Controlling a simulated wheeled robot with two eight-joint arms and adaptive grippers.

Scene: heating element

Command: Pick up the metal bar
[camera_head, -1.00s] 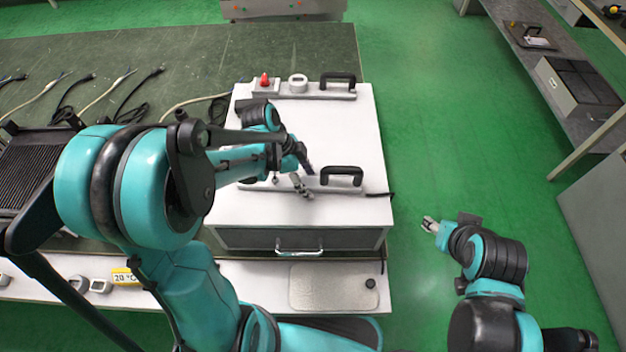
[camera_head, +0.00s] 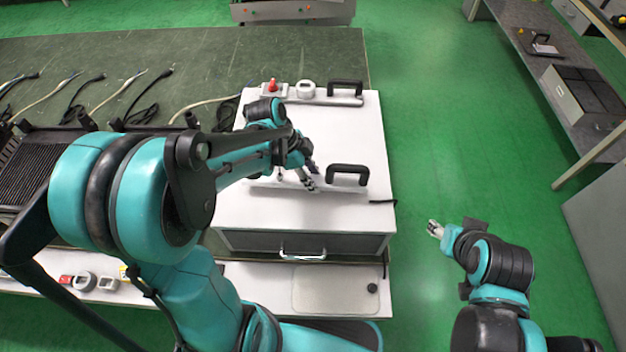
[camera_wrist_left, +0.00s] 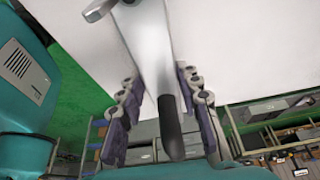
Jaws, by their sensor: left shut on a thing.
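The metal bar (camera_head: 262,188) is a thin grey strip with a black arched handle (camera_head: 347,175) near its right end. It is over the front part of the white box top (camera_head: 345,222). My left gripper (camera_head: 309,181) is on the bar left of the handle. In the left wrist view the bar (camera_wrist_left: 152,50) runs between the two fingers of the left gripper (camera_wrist_left: 160,85), its dark part pointing down the picture. The gripper is shut on the bar. A gap under the bar is hard to judge. My right gripper (camera_head: 435,228) hangs over the floor, right of the box; its fingers are too small to read.
A second strip (camera_head: 318,98) with a red knob, a round gauge and a black handle is at the back of the box. A black cable (camera_head: 383,202) lies by the right edge. Several cables lie on the dark table (camera_head: 200,60).

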